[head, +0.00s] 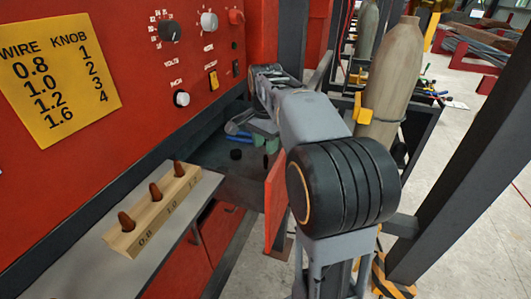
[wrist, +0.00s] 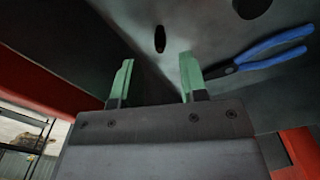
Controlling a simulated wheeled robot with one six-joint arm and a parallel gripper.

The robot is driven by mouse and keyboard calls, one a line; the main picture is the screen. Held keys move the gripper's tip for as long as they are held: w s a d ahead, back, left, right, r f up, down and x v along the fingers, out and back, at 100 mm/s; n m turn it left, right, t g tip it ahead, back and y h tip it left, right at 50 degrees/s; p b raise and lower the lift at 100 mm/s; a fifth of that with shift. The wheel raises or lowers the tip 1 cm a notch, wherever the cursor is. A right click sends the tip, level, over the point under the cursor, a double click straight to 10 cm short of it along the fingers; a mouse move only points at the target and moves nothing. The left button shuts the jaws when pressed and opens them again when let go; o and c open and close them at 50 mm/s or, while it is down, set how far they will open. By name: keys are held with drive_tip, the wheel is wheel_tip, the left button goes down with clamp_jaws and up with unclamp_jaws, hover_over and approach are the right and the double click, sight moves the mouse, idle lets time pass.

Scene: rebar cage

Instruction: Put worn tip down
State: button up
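My gripper (wrist: 156,75) is open in the wrist view, with two green fingers wide apart and nothing between them. A small dark elongated piece (wrist: 160,39), possibly the worn tip, shows just beyond the fingertips against the grey surface. I cannot tell its exact distance from the fingers. In the head view my gripper (head: 265,143) is low in the recess of the red machine, over the dark shelf (head: 215,160). The small piece cannot be made out there.
Blue-handled pliers (wrist: 272,48) lie right of the fingers. A small black round thing (head: 236,154) is on the shelf. A wooden block (head: 152,212) with three copper-brown tips stands on the ledge (head: 110,264) at left. A gas cylinder (head: 393,80) stands behind my arm.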

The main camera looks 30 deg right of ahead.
wheel_tip(320, 180, up, 7)
drive_tip(key=p, duration=0.1)
drive_tip(key=shift+r, duration=0.1)
idle(0.6)
